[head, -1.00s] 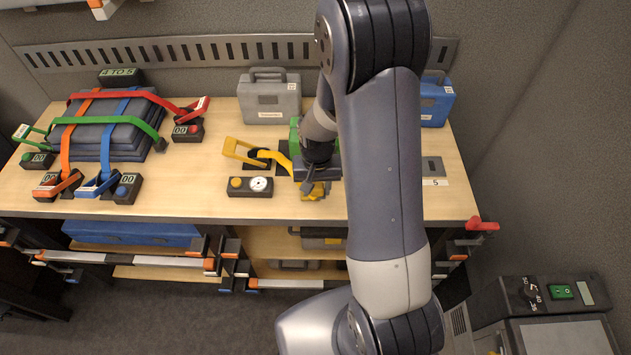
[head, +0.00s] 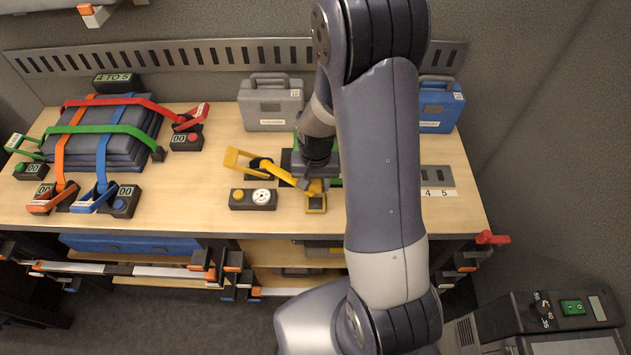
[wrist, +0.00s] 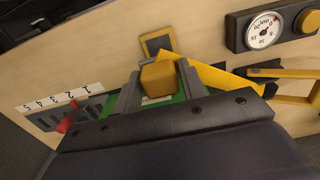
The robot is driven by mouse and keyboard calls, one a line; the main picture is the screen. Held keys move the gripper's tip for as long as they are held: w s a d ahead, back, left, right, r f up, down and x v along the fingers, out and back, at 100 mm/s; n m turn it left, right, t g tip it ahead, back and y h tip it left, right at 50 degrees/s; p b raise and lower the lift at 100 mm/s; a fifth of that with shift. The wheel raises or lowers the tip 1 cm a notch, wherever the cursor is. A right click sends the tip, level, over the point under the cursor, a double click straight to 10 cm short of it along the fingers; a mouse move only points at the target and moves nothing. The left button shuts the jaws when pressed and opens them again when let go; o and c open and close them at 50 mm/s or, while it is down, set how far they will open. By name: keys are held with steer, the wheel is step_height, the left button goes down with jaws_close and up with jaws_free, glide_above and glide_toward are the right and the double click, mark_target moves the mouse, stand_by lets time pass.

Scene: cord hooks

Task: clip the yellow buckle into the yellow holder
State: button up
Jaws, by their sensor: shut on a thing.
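The yellow buckle (wrist: 158,80) is between the two fingers of my gripper (wrist: 158,88) in the wrist view. The yellow strap (wrist: 222,76) runs from it to the right. In the head view the strap (head: 278,173) slopes from a yellow bracket (head: 238,158) down to my gripper (head: 314,180). The yellow holder (wrist: 157,42), a yellow frame with a dark middle, lies on the table just beyond the buckle. In the head view the holder (head: 316,205) is just in front of my gripper. The buckle appears apart from it; their height difference is hard to tell.
A black box with a gauge (head: 253,198) stands left of the holder. A numbered slotted plate (head: 434,178) lies to the right. Grey (head: 271,104) and blue (head: 440,106) cases stand behind. A strapped dark stack (head: 110,145) is at left. A green surface (wrist: 110,105) lies below my gripper.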

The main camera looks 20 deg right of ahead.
mark_target(316, 203)
steer(key=shift+f+b, duration=1.8)
steer(key=shift+f, duration=1)
steer(key=shift+b, duration=0.4)
steer(key=shift+f+b, duration=0.6)
steer(key=shift+f, duration=0.05)
steer(key=o, duration=1.4)
steer(key=shift+r, duration=0.1)
step_height(316, 203, up, 11)
steer(key=shift+f, duration=0.1)
step_height(316, 203, down, 11)
steer(key=shift+r, duration=0.1)
stand_by(0.5)
